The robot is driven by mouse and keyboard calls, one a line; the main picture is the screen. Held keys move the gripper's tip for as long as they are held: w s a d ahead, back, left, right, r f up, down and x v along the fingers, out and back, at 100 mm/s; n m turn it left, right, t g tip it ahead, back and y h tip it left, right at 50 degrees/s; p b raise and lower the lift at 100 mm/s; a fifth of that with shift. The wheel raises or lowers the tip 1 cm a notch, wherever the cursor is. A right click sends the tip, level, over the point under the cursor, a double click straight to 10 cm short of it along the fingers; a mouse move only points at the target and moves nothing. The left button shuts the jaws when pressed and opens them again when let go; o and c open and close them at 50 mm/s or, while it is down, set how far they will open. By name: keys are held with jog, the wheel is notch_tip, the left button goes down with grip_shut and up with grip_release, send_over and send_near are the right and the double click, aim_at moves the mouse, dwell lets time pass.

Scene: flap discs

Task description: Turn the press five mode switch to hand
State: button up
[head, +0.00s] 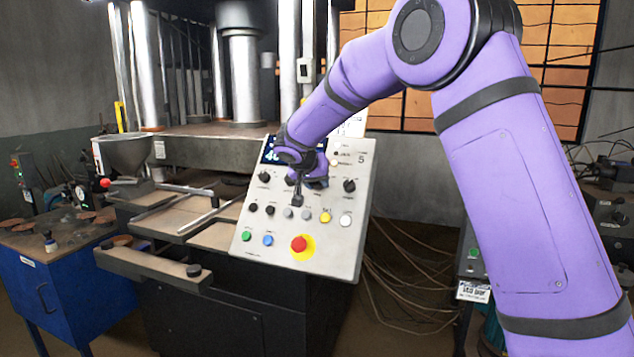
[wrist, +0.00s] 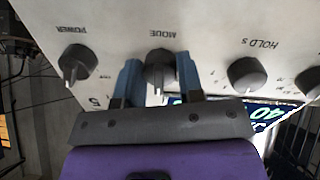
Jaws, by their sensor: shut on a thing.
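The press five control panel (head: 295,228) is a light grey sloped box marked "5". In the wrist view, where its lettering is upside down, the mode switch (wrist: 159,66) is a black rotary knob under the label "MODE". My gripper (wrist: 158,76) has its two blue fingers on either side of this knob and is shut on it. In the head view my gripper (head: 306,182) is at the upper middle of the panel and hides the mode switch. Which marked position the switch points to cannot be read.
The power knob (wrist: 77,62) and hold knob (wrist: 246,75) flank the mode switch. Below are several small buttons and a red emergency stop (head: 299,244) on yellow. A lit display (head: 268,152) is partly covered by my arm. A blue cabinet (head: 75,290) stands left.

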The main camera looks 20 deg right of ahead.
jog(key=n, duration=0.4)
jog(key=shift+n+h, duration=0.4)
jog(key=shift+n, duration=1.8)
jog(key=o, duration=0.9)
jog(key=v, duration=1.1)
jog(key=shift+s+d+f, duration=0.1)
jog(key=shift+s, duration=0.05)
